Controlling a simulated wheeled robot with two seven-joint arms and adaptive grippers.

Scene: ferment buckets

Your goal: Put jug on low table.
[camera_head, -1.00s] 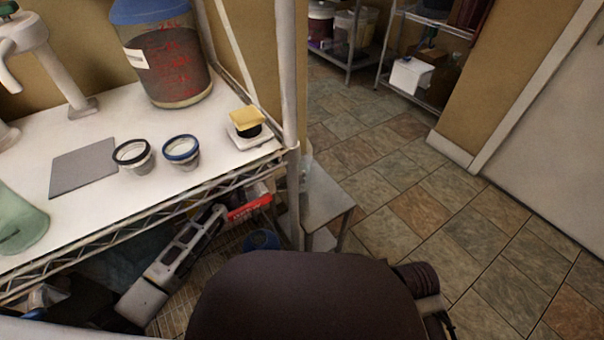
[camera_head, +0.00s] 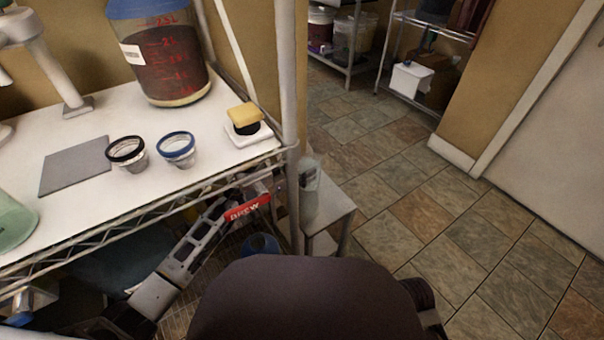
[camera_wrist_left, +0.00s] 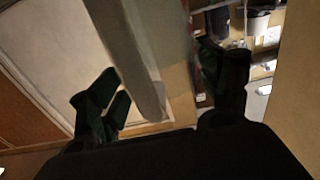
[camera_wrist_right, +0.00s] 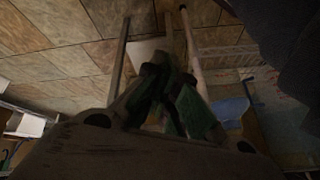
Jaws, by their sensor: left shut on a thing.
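The jug (camera_head: 310,200) is a clear, pale vessel beside the shelf post in the head view. It shows upright, at or just above the grey low table (camera_head: 338,205); I cannot tell whether it touches the top. My left gripper (camera_head: 306,179) is shut on it, mostly hidden behind the post and rack. In the left wrist view, the fingers (camera_wrist_left: 160,78) stand apart with a pale, blurred shape between them. My right gripper (camera_wrist_right: 170,78) shows in the right wrist view with its fingertips close together and nothing visible between them; the head view does not show it.
The shelf post (camera_head: 292,110) stands close to the low table. Open tiled floor (camera_head: 420,220) lies right of it.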

